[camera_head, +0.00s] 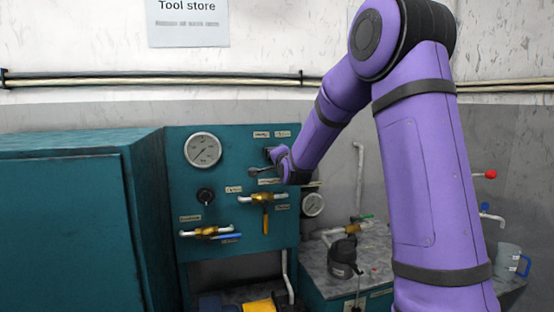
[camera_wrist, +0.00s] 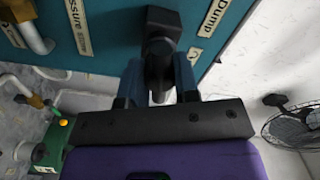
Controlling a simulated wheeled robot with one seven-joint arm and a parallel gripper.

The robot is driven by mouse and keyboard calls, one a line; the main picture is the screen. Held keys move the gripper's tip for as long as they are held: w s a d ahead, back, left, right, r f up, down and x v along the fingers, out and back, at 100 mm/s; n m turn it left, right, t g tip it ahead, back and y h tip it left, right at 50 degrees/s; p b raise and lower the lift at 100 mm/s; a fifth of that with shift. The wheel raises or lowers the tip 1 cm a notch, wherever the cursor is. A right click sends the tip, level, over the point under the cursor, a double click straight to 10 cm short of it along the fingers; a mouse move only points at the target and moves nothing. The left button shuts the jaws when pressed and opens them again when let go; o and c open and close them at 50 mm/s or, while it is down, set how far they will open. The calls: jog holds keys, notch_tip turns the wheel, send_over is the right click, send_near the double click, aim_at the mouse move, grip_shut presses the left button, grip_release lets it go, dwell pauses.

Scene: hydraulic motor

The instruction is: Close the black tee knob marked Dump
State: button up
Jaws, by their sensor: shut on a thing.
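The black tee knob (camera_wrist: 160,45) stands out from the teal panel (camera_wrist: 112,35), beside a tag reading Dump (camera_wrist: 213,17), in the wrist view. My gripper (camera_wrist: 160,72) has a finger on either side of the knob and is shut on it. The fingers and the dark palm bar hide part of the knob's near end. In the head view my gripper (camera_head: 271,163) is at the upper right of the teal panel (camera_head: 230,155), where the knob is too small and covered to make out clearly.
A large gauge (camera_head: 202,150), a black round knob (camera_head: 205,196), a yellow-handled valve (camera_head: 265,215) and a blue-handled valve (camera_head: 210,232) are on the panel. A teal cabinet (camera_head: 65,220) stands at left. A fan (camera_wrist: 295,125) shows at right in the wrist view.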

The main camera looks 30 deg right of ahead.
jog(key=shift+m, duration=0.8)
jog(key=shift+f, duration=0.1)
jog(key=o, duration=0.9)
jog(key=shift+o, duration=0.2)
jog(key=shift+s, duration=0.1)
jog(key=v, duration=1)
jog(key=shift+s, duration=0.35)
jog(key=shift+a, duration=0.15)
